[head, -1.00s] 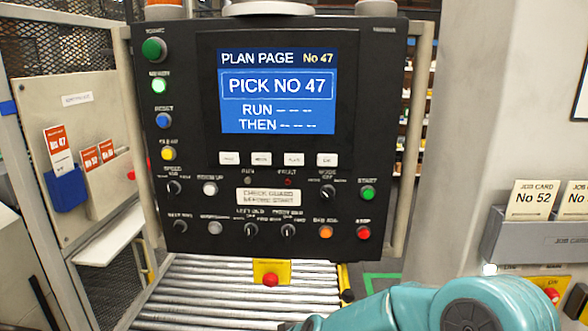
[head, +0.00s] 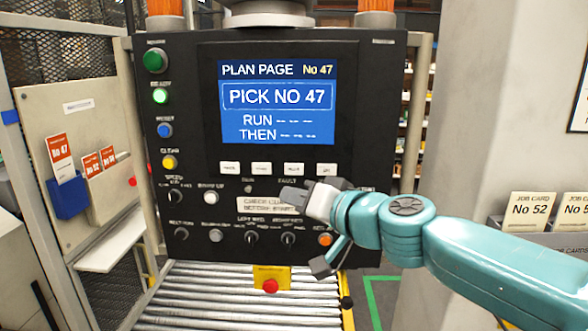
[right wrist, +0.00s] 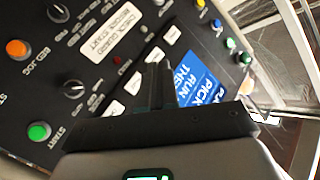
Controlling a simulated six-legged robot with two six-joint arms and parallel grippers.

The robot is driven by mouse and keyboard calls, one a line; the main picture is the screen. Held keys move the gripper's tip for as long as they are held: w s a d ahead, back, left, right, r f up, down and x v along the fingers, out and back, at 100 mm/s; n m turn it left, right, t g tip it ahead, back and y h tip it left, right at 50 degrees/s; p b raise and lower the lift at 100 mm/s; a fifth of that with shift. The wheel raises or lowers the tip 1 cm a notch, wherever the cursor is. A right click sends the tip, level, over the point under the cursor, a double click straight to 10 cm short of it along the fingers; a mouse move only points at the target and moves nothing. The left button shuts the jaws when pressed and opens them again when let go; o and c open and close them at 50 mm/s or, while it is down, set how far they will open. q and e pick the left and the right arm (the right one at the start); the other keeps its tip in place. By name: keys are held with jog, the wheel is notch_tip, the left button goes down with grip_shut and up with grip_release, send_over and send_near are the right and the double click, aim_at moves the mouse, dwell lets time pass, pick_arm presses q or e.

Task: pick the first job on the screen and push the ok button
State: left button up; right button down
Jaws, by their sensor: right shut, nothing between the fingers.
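The screen (head: 277,103) is lit blue on the black control panel (head: 370,120). It reads PLAN PAGE No 47, PICK NO 47 in a box, then RUN and THEN with dashes. Below it is a row of several white keys, the rightmost key (head: 326,169) among them; their labels are too small to read surely, so I cannot tell which is ok. My right gripper (head: 287,194) is shut and empty, in front of the panel just below the keys. In the right wrist view its fingers (right wrist: 160,70) overlap the key row and the screen edge. My left gripper is not in view.
Knobs and coloured buttons surround the screen, including a green button (right wrist: 38,132); my right arm hides some in the head view. A roller conveyor (head: 220,305) lies below. A red No 47 card (head: 60,158) sits in a blue pocket at left. Job cards (head: 531,210) stand at right.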

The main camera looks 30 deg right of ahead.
aim_at(298, 176)
dwell(0.3)
jog(key=shift+w+d+p, duration=0.2)
jog(key=shift+w+d, duration=0.65)
jog(key=shift+w, duration=0.4)
jog(key=shift+w+d+p, duration=0.15)
jog(key=shift+w+d, duration=0.65)
jog(key=shift+w, duration=0.4)
jog(key=shift+w+d+p, duration=0.2)
jog(key=shift+w+d, duration=0.65)
jog(key=shift+w, duration=0.4)
jog(key=shift+w+d, duration=0.1)
jog(key=shift+w+d, duration=0.15)
jog(key=shift+w, duration=0.1)
